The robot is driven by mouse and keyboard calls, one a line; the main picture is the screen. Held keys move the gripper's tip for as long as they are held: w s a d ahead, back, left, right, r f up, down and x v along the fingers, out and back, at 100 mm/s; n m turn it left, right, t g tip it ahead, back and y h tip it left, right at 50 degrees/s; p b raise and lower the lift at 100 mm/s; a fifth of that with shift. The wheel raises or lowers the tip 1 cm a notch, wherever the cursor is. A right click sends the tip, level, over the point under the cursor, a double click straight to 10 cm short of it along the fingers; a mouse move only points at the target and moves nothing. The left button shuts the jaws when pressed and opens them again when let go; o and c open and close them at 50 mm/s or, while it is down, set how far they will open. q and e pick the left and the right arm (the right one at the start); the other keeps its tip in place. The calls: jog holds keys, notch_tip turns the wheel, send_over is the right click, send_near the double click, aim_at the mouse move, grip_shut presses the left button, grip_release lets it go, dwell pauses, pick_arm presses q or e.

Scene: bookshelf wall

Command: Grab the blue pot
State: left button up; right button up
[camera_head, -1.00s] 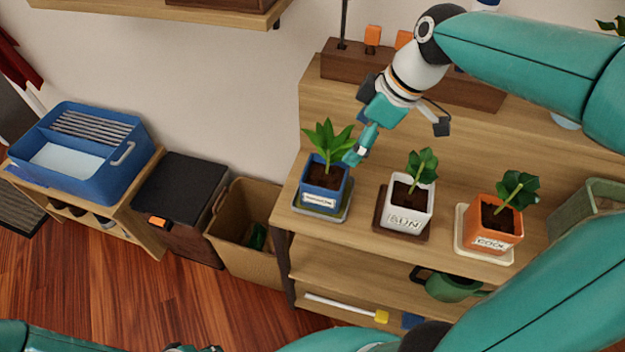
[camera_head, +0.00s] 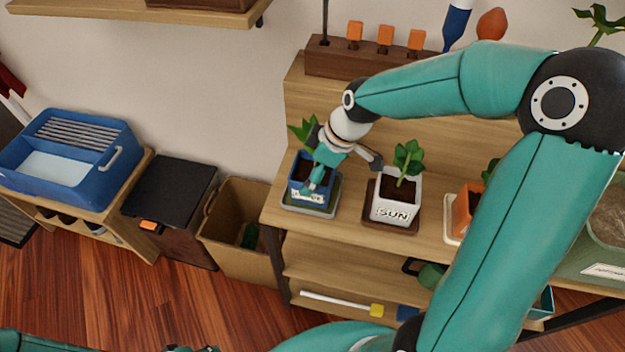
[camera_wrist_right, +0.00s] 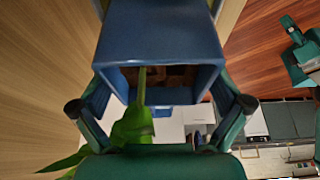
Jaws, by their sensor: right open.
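The blue pot (camera_head: 296,186) stands upright on a grey-green saucer (camera_head: 325,208) at the left end of the shelf top, with a leafy green plant (camera_head: 302,130) in it. My right gripper (camera_head: 322,172) is over the pot and hides part of it and its plant. In the right wrist view the blue pot (camera_wrist_right: 160,35) lies between the open fingers of my right gripper (camera_wrist_right: 160,92), one to each side. I cannot tell whether they touch it. My left gripper cannot be made out; only part of the left arm shows at the bottom left.
A white pot (camera_head: 398,203) marked SUN stands just right of the blue one. An orange pot (camera_head: 464,212) is partly hidden by my right arm.

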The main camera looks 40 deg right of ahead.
jog(key=shift+x, duration=1.1)
jog(key=c, duration=1.1)
jog(key=shift+c, duration=0.9)
jog(key=shift+d+r, duration=0.1)
jog(key=shift+r, duration=0.1)
